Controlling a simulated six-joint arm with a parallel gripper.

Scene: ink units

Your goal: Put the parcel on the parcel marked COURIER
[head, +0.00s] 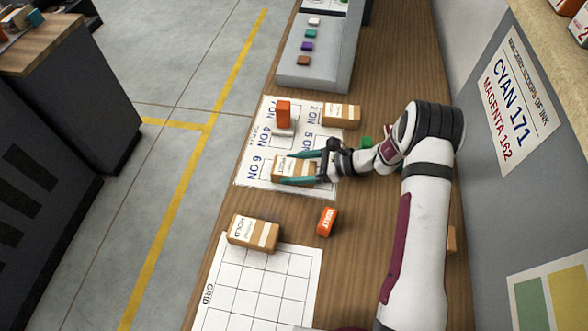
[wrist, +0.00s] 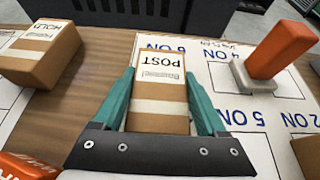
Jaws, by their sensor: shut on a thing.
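My gripper (head: 283,168) is shut on a cardboard parcel (head: 298,171) over the numbered white sheet. In the wrist view the teal fingers of my gripper (wrist: 160,98) flank this parcel (wrist: 158,95), and its label reads POST. I cannot tell whether it touches the sheet. Another parcel (head: 341,115) lies at the sheet's far right corner; its label is too small to read, and only part of a parcel (wrist: 308,152) shows at the wrist view's right edge. A parcel marked HOLD (head: 252,233) sits nearer, at the grid sheet's top; it also shows in the wrist view (wrist: 42,52).
The numbered sheet (head: 252,168) carries an orange-handled thing (head: 284,113) on a grey base. An orange block (head: 327,221) and a green block (head: 366,142) stand on the wooden bench. A grey panel with coloured buttons (head: 320,70) is at the back. The grid sheet (head: 260,290) is mostly clear.

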